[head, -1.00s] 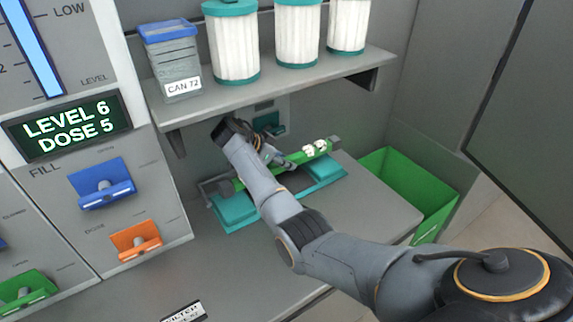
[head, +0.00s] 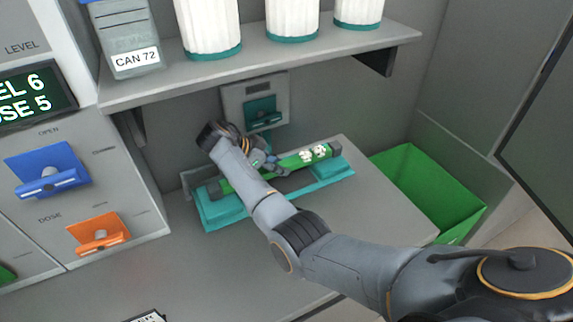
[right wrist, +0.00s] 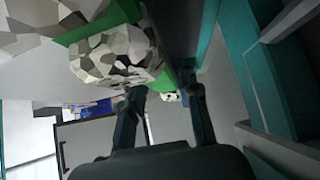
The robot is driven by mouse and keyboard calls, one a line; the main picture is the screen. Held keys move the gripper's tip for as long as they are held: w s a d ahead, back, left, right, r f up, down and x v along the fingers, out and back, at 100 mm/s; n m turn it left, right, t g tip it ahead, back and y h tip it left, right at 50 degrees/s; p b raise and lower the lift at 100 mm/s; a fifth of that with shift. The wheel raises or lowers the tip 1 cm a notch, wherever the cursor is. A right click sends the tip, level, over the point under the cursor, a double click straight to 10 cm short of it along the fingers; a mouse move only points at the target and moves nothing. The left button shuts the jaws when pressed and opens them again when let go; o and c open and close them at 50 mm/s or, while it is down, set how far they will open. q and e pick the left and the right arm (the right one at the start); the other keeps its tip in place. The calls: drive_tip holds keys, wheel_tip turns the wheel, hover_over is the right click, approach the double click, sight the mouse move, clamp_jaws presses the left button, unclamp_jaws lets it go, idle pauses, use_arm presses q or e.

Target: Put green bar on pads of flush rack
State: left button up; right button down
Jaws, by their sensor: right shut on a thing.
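The green bar (head: 292,162), with dark ends and white-and-black speckled lumps near its right end, lies lengthwise over the flush rack. The rack's teal pads (head: 222,212) show under the bar's left part and at its right end (head: 335,174). I cannot tell whether the bar touches the pads. My right gripper (head: 269,166) is shut on the bar near its middle. In the right wrist view, the fingers (right wrist: 165,92) are at the green bar (right wrist: 118,20), beside a large speckled lump (right wrist: 112,56). My left gripper is not in view.
A shelf (head: 270,61) with white canisters (head: 208,25) overhangs the rack. A wall unit with a teal lever (head: 262,112) is just behind. A green bin (head: 425,195) stands at the right. The left panel has blue (head: 47,171) and orange (head: 99,234) handles.

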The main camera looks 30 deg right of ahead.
drive_tip(key=shift+a, duration=0.15)
drive_tip(key=shift+a+r, duration=0.1)
drive_tip(key=shift+a, duration=0.2)
drive_tip(key=shift+a+f, duration=0.2)
drive_tip(key=shift+a, duration=0.1)
drive_tip(key=c, duration=1)
unclamp_jaws()
drive_tip(key=shift+d, duration=0.2)
drive_tip(key=shift+r, duration=0.3)
drive_tip(key=shift+a+r, duration=0.15)
drive_tip(key=shift+a, duration=0.2)
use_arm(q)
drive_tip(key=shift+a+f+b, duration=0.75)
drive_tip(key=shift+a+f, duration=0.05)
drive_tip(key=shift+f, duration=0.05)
use_arm(e)
drive_tip(key=v, duration=1.1)
drive_tip(key=shift+r, duration=0.1)
